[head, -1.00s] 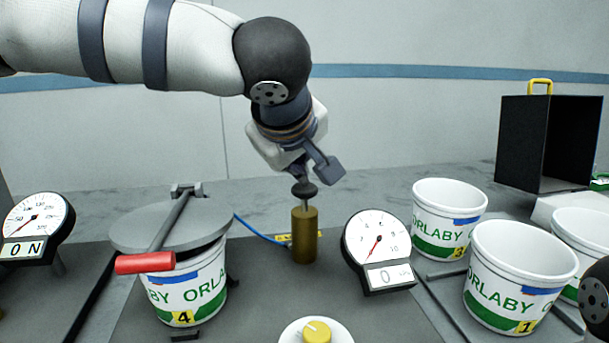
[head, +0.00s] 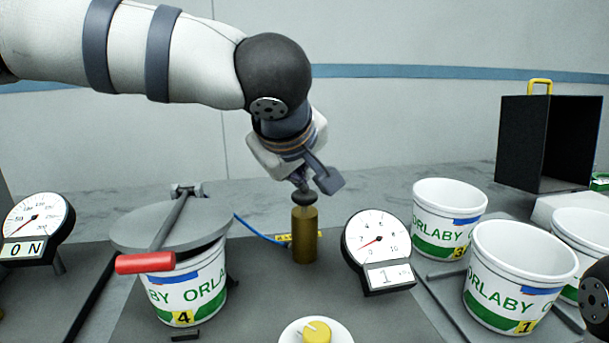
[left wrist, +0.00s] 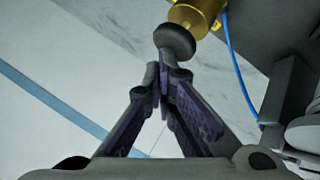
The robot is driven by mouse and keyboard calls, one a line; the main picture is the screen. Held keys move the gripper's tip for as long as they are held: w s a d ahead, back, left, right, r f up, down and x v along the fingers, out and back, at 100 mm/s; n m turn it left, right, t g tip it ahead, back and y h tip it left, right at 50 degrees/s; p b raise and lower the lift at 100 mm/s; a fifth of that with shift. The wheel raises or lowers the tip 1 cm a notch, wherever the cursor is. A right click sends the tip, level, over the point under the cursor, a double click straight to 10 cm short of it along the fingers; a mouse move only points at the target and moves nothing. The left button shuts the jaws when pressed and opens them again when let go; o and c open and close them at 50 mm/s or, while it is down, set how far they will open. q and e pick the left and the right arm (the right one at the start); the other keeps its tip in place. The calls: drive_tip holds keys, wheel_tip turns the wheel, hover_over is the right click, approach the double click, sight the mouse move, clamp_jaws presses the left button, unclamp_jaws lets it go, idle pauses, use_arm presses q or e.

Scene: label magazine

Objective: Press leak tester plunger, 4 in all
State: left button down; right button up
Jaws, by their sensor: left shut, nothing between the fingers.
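The leak tester plunger is a brass cylinder (head: 305,238) with a dark round knob (head: 304,198) on top, upright in the middle of the head view. My left gripper (head: 301,184) is shut and empty, its fingertips down against the knob; the left wrist view shows the closed fingertips (left wrist: 162,75) at the knob (left wrist: 174,40). The knob sits close above the cylinder with little rod showing. My right gripper is not seen.
Bucket 4 (head: 190,285) stands left under a grey lid with a red-handled lever (head: 146,262). Buckets 3 (head: 447,222) and 1 (head: 515,280) stand right. A yellow knob (head: 317,332) is in front. Another gauge (head: 36,225) reads ON. A black box (head: 525,140) stands at the back right.

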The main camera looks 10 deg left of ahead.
sight(299, 193)
use_arm(q)
drive_tip(key=shift+f, duration=0.3)
drive_tip(key=shift+r, duration=2.4)
wheel_tip(299, 193, up, 5)
drive_tip(key=shift+r, duration=0.1)
idle(1.0)
